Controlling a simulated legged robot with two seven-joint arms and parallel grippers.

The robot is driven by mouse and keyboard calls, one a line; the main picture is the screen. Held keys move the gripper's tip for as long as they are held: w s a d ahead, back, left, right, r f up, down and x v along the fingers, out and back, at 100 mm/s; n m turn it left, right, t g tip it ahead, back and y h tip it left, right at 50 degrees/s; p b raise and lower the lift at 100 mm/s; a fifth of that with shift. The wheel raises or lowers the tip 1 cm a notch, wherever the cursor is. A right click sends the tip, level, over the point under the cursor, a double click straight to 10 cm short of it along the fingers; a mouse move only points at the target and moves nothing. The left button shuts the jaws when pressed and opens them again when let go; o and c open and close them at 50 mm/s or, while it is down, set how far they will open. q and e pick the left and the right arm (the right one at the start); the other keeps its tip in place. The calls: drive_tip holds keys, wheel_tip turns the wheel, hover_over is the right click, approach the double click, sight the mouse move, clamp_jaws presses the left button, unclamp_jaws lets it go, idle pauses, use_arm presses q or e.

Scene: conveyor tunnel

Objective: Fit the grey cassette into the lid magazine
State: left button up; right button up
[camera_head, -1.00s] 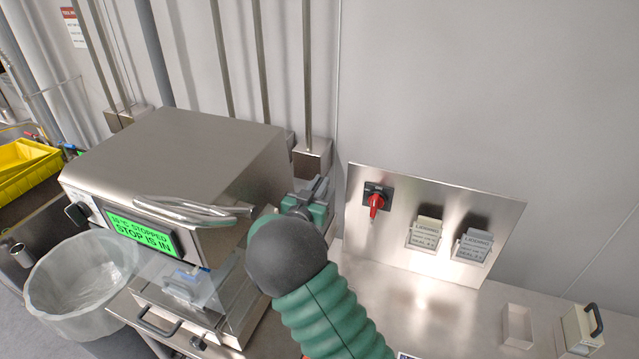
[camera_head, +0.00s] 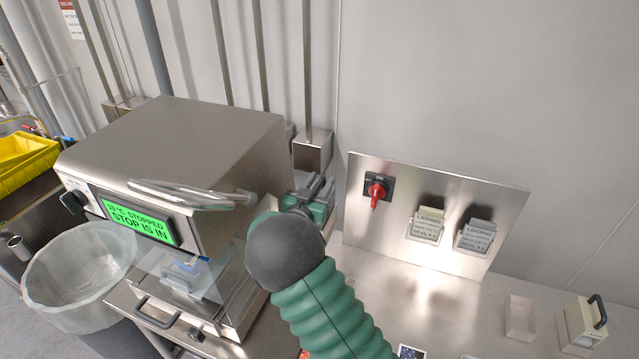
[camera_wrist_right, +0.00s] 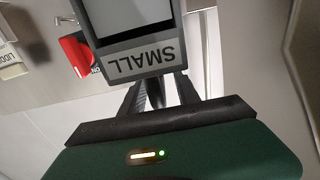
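The grey cassette (camera_wrist_right: 137,62) fills the top middle of the right wrist view, with an upside-down SMALL label and a pale face. My right gripper (camera_wrist_right: 160,88) appears shut on its near end. In the head view my right gripper (camera_head: 318,192) is beside the right flank of the steel machine, largely behind my dark wrist and green sleeve. The cassette cannot be made out there. A steel block (camera_head: 312,152) with an upright rod stands just behind the gripper. I cannot tell which part is the lid magazine. My left gripper is not in view.
The steel machine (camera_head: 180,140) has a green screen reading STOPPED, STOP IS IN. A wall panel (camera_head: 400,215) carries a red switch (camera_head: 376,191) and two labelled holders. A small open tray (camera_head: 519,318) and a handled box (camera_head: 582,325) stand on the bench, mostly clear at centre.

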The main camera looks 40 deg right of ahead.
drive_tip(key=b+v, duration=0.1)
drive_tip(key=v, duration=1.6)
drive_tip(key=shift+b, duration=0.4)
drive_tip(key=shift+w, duration=0.1)
